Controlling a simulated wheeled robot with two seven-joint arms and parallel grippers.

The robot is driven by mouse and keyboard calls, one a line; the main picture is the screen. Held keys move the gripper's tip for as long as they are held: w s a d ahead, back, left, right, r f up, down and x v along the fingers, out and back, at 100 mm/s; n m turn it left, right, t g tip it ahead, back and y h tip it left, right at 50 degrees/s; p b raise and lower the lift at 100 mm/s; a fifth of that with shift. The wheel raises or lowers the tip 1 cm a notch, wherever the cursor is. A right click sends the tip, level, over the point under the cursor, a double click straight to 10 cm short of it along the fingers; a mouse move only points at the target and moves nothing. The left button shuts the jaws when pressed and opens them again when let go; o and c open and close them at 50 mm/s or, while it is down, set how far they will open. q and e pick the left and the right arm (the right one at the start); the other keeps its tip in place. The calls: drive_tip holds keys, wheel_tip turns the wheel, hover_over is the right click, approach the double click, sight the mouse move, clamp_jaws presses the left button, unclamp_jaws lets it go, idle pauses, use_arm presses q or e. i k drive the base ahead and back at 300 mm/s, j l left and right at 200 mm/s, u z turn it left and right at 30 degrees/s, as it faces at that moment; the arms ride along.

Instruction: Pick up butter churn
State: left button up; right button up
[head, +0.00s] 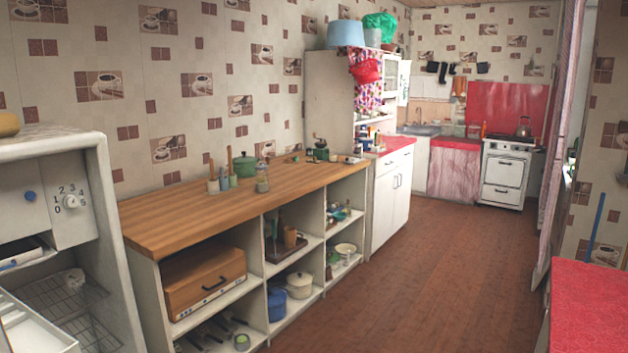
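A small jar-like item with a narrower top (262,179) stands upright near the front edge of the wooden counter (190,222), beside a green lidded pot (244,166). It may be the butter churn, but it is too small to tell. A dark-topped, green-based item like a hand mill (321,149) stands farther along the same counter. Neither of my grippers is in view.
An open white fridge (75,150) stands at the near left. Shelves under the counter hold a wooden bread box (203,281) and pots. A red-topped counter (590,310) is at the near right. The brown floor (420,270) between is clear, leading to a stove (507,172).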

sight(261, 171)
drive_tip(key=i+l, duration=0.15)
drive_tip(key=i, duration=0.4)
drive_tip(key=i+l, duration=0.2)
drive_tip(key=i, duration=0.4)
drive_tip(key=i+l, duration=0.15)
drive_tip(key=i, duration=0.4)
drive_tip(key=i+l, duration=0.15)
drive_tip(key=i, duration=0.45)
drive_tip(key=i+l, duration=0.2)
drive_tip(key=i, duration=0.35)
drive_tip(key=i+l, duration=0.15)
drive_tip(key=i, duration=0.45)
drive_tip(key=i+l, duration=0.2)
drive_tip(key=i, duration=0.35)
